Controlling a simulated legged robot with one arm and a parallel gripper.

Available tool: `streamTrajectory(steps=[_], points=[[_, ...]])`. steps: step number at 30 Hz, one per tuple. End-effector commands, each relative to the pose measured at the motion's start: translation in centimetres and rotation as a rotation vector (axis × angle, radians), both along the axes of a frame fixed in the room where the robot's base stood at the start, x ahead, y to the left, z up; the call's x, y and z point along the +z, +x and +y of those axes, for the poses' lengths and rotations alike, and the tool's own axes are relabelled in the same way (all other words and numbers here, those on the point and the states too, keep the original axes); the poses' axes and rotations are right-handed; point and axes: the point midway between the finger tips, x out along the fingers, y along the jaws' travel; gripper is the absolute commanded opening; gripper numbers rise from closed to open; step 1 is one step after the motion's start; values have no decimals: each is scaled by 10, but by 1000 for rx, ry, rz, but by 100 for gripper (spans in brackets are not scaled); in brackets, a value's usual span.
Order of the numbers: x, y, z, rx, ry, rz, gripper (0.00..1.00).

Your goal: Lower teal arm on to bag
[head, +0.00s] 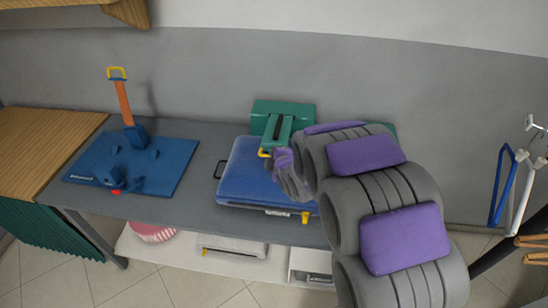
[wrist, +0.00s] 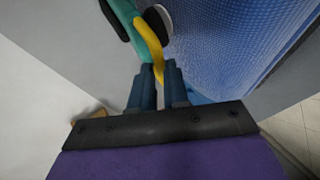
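The teal arm (head: 277,128) sticks out from a teal block (head: 284,111) at the back of the table. It hangs over the blue bag (head: 245,172), a flat padded shape with a black handle at its left. The arm's front ends in a yellow handle (head: 264,154); it also shows in the wrist view (wrist: 152,40). My gripper (wrist: 159,72) has its two dark fingers close on either side of this handle and looks shut on it. The blue bag fills the upper right of the wrist view (wrist: 235,50). Whether the arm touches the bag, I cannot tell.
On the left of the grey table (head: 196,190) is a blue board (head: 175,165) with an upright orange arm (head: 124,103). A white shelf (head: 180,258) below holds a pink striped item (head: 152,232). Hangers (head: 515,185) hang at the right. The table between board and bag is clear.

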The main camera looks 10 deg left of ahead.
Motion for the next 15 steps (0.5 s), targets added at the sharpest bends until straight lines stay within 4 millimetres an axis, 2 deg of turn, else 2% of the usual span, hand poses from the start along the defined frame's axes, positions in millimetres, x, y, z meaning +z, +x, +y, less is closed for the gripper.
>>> streamTrajectory(steps=[1, 7, 15], points=[[0, 0, 0, 1, 1, -1, 20], [0, 1, 0, 1, 1, -1, 38], [1, 0, -1, 0, 0, -1, 38]])
